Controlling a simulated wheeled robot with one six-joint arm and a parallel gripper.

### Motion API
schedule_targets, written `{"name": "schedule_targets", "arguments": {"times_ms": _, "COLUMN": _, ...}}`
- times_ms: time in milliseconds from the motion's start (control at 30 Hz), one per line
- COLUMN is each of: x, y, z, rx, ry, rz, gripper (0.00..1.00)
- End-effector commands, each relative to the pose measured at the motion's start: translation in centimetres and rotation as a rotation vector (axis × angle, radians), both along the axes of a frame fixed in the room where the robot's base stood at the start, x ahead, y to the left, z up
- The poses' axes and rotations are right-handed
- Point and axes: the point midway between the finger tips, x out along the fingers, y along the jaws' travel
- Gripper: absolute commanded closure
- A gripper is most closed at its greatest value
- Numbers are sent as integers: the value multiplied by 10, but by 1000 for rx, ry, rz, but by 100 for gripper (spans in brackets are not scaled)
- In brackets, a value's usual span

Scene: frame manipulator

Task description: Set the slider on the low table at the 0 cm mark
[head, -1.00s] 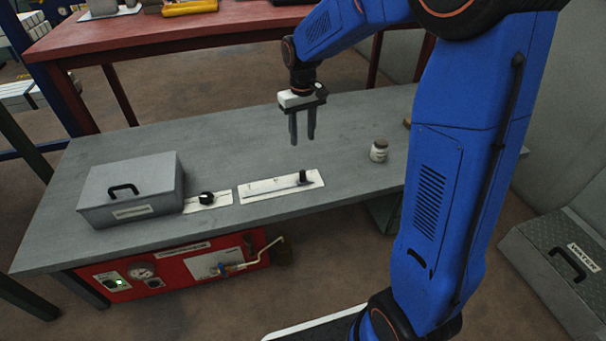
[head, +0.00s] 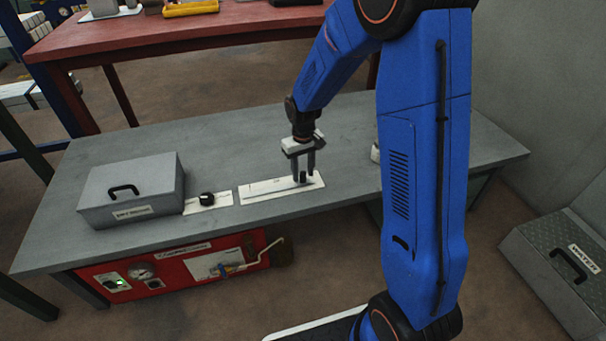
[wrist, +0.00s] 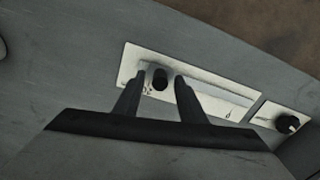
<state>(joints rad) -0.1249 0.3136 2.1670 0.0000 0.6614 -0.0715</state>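The slider is a white plate (head: 262,190) with a slot, lying flat on the grey low table (head: 190,150). Its black upright knob (head: 303,177) stands near the plate's right end in the head view. My gripper (head: 304,176) points down over that end, its fingers apart on either side of the knob. In the wrist view my gripper (wrist: 157,82) is open, and the knob (wrist: 160,79) shows between the fingertips with gaps on both sides. A mark that looks like a 0 (wrist: 228,114) is at the plate's other end, by the dial; other markings are too small to read.
A black dial on a small plate (head: 207,199) sits left of the slider, beside a grey lidded box (head: 131,190). A pale jar (head: 376,153) is partly hidden behind my arm. A red panel (head: 184,266) is below the front edge. The table behind the slider is clear.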

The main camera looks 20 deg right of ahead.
Motion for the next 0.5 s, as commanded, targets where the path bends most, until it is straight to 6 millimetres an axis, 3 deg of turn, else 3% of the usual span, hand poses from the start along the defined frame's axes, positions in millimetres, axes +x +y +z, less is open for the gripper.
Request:
{"name": "schedule_targets", "arguments": {"times_ms": 167, "x": 0, "y": 0, "z": -10, "rx": 0, "ry": 0, "rz": 0, "gripper": 63}}
{"name": "schedule_targets", "arguments": {"times_ms": 467, "x": 0, "y": 0, "z": -12, "rx": 0, "ry": -1, "rz": 0, "gripper": 63}}
{"name": "schedule_targets", "arguments": {"times_ms": 500, "x": 0, "y": 0, "z": -12, "rx": 0, "ry": -1, "rz": 0, "gripper": 72}}
